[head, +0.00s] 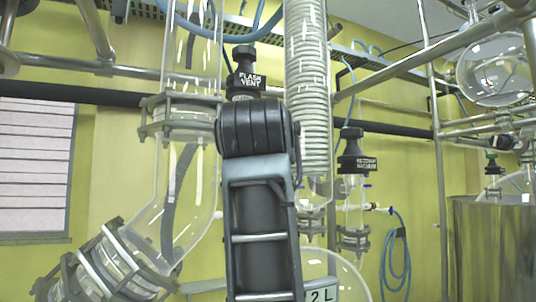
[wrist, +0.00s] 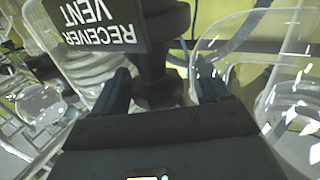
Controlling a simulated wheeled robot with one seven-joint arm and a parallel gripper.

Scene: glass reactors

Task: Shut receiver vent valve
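The receiver vent valve (wrist: 160,45) is a black knob with a dark label plate reading "RECEIVER VENT", upside down in the wrist view. Its narrower lower part stands between the two fingers of my gripper (wrist: 165,88). The fingers are apart, one on each side of the black body, and I see no firm grip on it.
Another black labelled valve (head: 356,150), apparently for vacuum, is to the right. A coiled condenser (head: 307,80), a glass column (head: 190,190) and metal rails crowd the space. A blue hose (head: 396,260) hangs at right.

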